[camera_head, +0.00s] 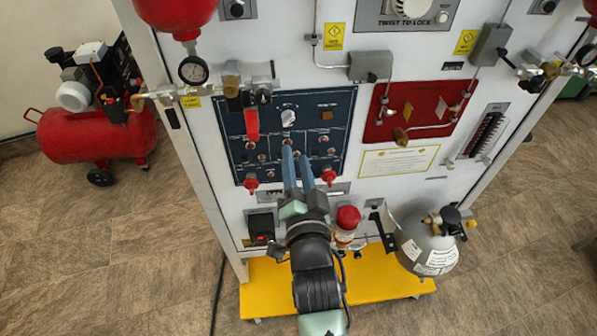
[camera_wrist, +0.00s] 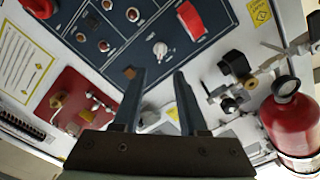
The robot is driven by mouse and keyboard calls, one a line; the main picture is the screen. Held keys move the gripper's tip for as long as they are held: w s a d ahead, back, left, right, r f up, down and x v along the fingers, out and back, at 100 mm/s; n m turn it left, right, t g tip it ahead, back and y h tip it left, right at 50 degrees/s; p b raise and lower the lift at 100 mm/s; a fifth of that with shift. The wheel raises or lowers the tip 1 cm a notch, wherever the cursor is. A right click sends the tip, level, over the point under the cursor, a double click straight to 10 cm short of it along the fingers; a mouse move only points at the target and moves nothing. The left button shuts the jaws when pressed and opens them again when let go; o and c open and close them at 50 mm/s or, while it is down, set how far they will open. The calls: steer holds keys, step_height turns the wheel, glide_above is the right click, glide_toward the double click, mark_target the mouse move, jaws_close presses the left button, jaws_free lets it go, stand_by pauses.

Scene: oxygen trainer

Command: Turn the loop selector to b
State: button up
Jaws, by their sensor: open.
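A small white knob (camera_head: 288,117) sits on the upper middle of the dark blue panel (camera_head: 345,103); it looks like the loop selector, but its lettering is too small to read. The knob also shows in the wrist view (camera_wrist: 160,49), with its pointer setting unclear. My gripper (camera_head: 295,153) is open and empty, its two long fingers pointing at the panel. In the head view the fingertips are just below the knob. In the wrist view (camera_wrist: 159,73) the knob lies beyond the gap between the fingertips, and no contact is visible.
A red lever or cover (camera_head: 251,122) stands out left of the knob. Red knobs (camera_head: 328,176) sit along the panel's lower edge. A red panel (camera_head: 416,108) with valves is to the right. A gauge (camera_head: 193,70) and piping are at upper left. A grey cylinder (camera_head: 428,240) stands at lower right.

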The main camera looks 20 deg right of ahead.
steer(key=b+v, duration=0.1)
steer(key=v, duration=0.2)
stand_by(0.5)
steer(key=w+a+r+n+y, duration=0.25)
steer(key=a+r+n, duration=0.45)
steer(key=r, duration=0.4)
steer(key=w+a+r+n+y, duration=0.25)
steer(key=a+r+n, duration=0.45)
steer(key=r, duration=0.5)
steer(key=s+r+t, duration=0.5)
steer(key=s+r, duration=0.2)
steer(key=r, duration=0.5)
steer(key=s+a+r+m+t, duration=0.1)
steer(key=s+r+t, duration=0.4)
steer(key=r, duration=0.7)
steer(key=shift+s+r+m, duration=0.15)
steer(key=shift+s+m, duration=0.15)
steer(key=shift+s, duration=0.6)
